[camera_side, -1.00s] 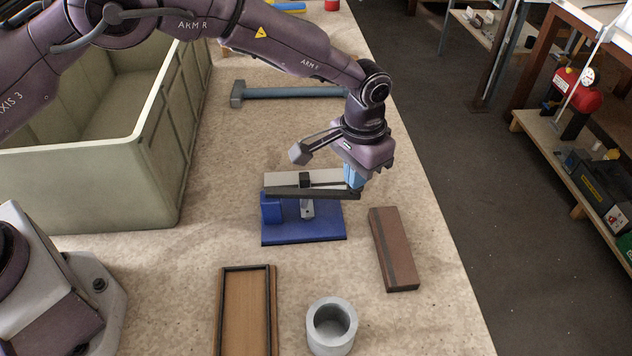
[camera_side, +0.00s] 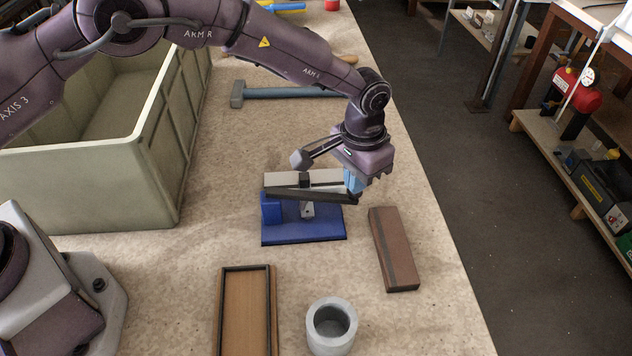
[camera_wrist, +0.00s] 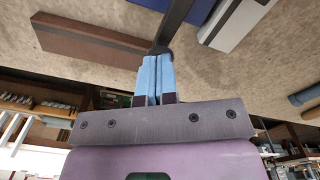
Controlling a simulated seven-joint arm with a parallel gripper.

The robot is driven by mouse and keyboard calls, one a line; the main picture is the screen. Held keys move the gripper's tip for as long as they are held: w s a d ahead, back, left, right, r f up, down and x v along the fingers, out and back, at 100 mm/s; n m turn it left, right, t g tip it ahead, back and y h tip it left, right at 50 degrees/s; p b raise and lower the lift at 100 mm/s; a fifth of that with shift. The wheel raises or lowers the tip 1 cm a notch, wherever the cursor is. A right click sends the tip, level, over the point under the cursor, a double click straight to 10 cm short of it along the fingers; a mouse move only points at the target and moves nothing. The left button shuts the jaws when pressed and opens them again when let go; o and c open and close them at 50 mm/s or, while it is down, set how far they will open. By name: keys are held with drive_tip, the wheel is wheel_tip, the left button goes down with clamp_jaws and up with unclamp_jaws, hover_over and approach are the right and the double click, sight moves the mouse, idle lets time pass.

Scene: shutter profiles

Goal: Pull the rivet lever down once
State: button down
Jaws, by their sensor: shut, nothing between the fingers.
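The rivet press has a blue base plate (camera_side: 300,233) and a blue block at its left. Its dark lever (camera_side: 325,195) runs from the block rightward, its free end slightly lower. My gripper (camera_side: 353,188) is over that free end, its blue fingers shut with nothing between them. In the wrist view the shut fingertips (camera_wrist: 158,58) meet the lever's dark end (camera_wrist: 166,45). They appear to touch it from above. A pale grey profile (camera_side: 283,179) lies behind the lever, partly hidden by it.
A brown block (camera_side: 392,250) lies right of the press. A wooden tray (camera_side: 222,310) and a grey ring (camera_side: 332,343) stand in front. A large green crate (camera_side: 110,190) is at the left, a blue-handled hammer (camera_side: 290,92) behind. The bench's right edge is near.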

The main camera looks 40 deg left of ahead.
drive_tip(key=shift+f, duration=0.45)
idle(0.3)
drive_tip(key=shift+r, duration=0.1)
wheel_tip(320, 180, up, 10)
idle(1.4)
drive_tip(key=s+a+r+n+t, duration=0.1)
drive_tip(key=s+a+r+t, duration=0.1)
drive_tip(key=s+a+r, duration=0.4)
drive_tip(key=s+a+r+n+t, duration=0.1)
drive_tip(key=s+a+r, duration=0.5)
drive_tip(key=s+a, duration=0.3)
drive_tip(key=s+a+r+n+t, duration=0.1)
drive_tip(key=s+a+r, duration=0.5)
drive_tip(key=s, duration=0.7)
drive_tip(key=shift+s+a+t, duration=0.4)
drive_tip(key=shift+a+t, duration=0.4)
drive_tip(key=shift+a, duration=0.2)
